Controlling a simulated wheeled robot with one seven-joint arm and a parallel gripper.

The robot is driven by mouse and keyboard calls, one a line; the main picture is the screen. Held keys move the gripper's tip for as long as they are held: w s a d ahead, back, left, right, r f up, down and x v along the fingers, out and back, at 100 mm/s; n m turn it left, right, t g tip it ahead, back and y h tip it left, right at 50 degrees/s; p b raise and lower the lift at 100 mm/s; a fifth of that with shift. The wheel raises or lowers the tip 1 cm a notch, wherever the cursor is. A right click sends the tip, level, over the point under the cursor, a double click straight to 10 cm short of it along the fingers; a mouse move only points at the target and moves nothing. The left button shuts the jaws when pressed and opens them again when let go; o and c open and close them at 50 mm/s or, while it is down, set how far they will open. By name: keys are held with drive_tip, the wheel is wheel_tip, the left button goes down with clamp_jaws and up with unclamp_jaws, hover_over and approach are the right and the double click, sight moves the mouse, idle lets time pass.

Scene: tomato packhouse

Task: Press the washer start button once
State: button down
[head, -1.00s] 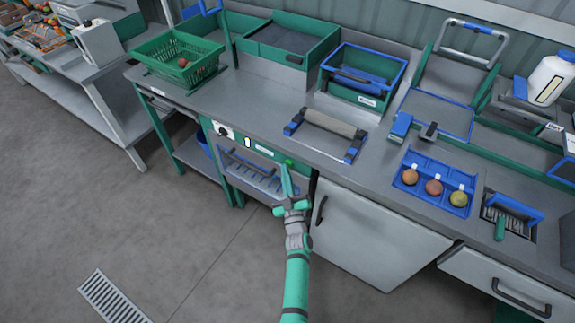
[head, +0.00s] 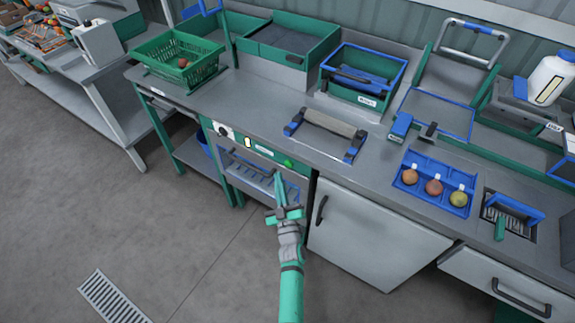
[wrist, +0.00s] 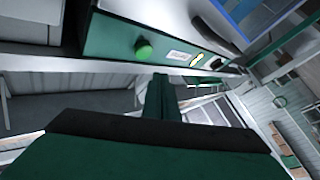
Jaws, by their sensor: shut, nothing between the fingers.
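The washer (head: 262,172) is built in under the counter, with a green control panel along its top edge. The green round start button (head: 288,163) is at the panel's right end; it also shows in the wrist view (wrist: 143,50), standing out from the panel. My gripper (head: 279,176) is shut and empty, its fingers pointing up at the washer front just below and left of the button. In the wrist view the fingertips (wrist: 160,78) are below the button, with a visible gap between them.
The panel also carries a dial (head: 224,131) and a small white-lit switch or display (head: 248,142). A white cabinet door (head: 370,235) with a dark handle is right of the washer. The counter edge overhangs above. The floor in front is clear.

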drive_tip(key=shift+s+a, duration=0.65)
drive_tip(key=shift+s, duration=0.25)
drive_tip(key=s+f+m+g+h, duration=0.1)
drive_tip(key=s+f+m, duration=0.1)
drive_tip(key=s, duration=1.1)
drive_tip(key=s+f+m+g+h, duration=0.1)
drive_tip(key=s+m, duration=0.1)
drive_tip(key=s, duration=1)
drive_tip(key=s+r+m+g, duration=0.1)
drive_tip(key=s+r, duration=0.4)
drive_tip(key=s, duration=0.5)
drive_tip(key=s+r+m+g, duration=0.2)
drive_tip(key=s+r, duration=0.4)
drive_tip(key=s, duration=0.4)
drive_tip(key=shift+s+r+g+h, duration=0.15)
drive_tip(key=shift+s+g+h, duration=0.15)
drive_tip(key=shift+g, duration=0.1)
